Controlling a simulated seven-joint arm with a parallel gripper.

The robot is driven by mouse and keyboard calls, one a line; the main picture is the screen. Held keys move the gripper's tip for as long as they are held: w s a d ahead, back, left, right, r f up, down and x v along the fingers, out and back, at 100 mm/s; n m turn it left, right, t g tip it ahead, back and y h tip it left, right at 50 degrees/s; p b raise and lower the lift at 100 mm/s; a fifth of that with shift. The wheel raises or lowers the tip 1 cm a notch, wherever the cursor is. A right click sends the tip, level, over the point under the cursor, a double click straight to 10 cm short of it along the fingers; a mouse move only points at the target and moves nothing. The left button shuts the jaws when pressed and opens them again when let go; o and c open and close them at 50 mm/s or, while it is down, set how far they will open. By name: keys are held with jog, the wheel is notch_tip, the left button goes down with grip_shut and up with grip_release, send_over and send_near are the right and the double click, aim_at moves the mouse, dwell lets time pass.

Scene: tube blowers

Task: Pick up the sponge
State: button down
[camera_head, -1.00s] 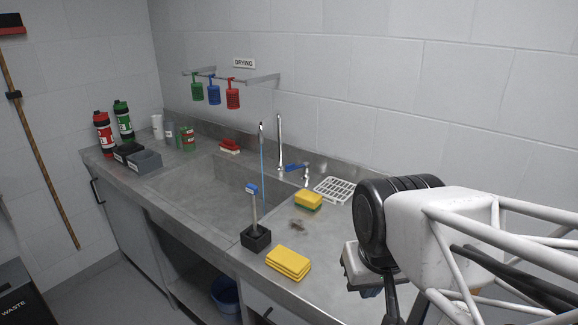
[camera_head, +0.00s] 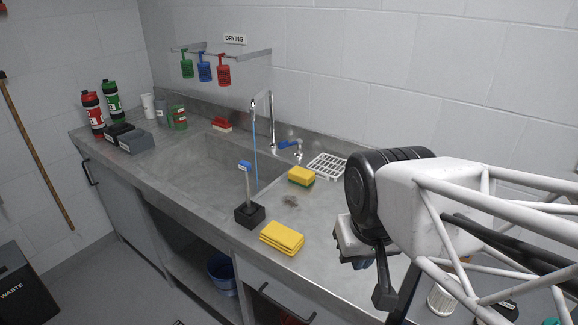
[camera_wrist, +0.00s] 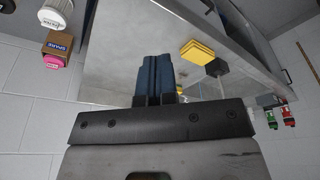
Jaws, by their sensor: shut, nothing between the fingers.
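The sponge (camera_head: 301,175), yellow on top with a green underside, lies on the steel counter (camera_head: 325,225) right of the sink in the head view. I cannot make it out in the wrist view. My gripper (camera_wrist: 156,62) shows blue fingers shut together with nothing between them, over the counter in the wrist view. In the head view it hangs right of the sponge and nearer the camera, apart from it, its fingers mostly hidden by the wrist.
A folded yellow cloth stack (camera_head: 282,238) and a black holder with a brush (camera_head: 249,214) stand near the counter's front edge. A white rack (camera_head: 327,166) lies behind the sponge. The tap (camera_head: 271,122) rises at the sink. Open counter lies between cloths and gripper.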

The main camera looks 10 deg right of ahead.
jog(key=c, duration=1.8)
grip_release()
jog(key=o, duration=1.7)
jog(key=n+g, duration=0.3)
jog(key=n, duration=0.6)
send_over(302, 172)
jog(key=f, duration=1.4)
jog(key=shift+s+f, duration=0.3)
jog(key=shift+f, duration=0.05)
jog(key=shift+w+f, duration=0.35)
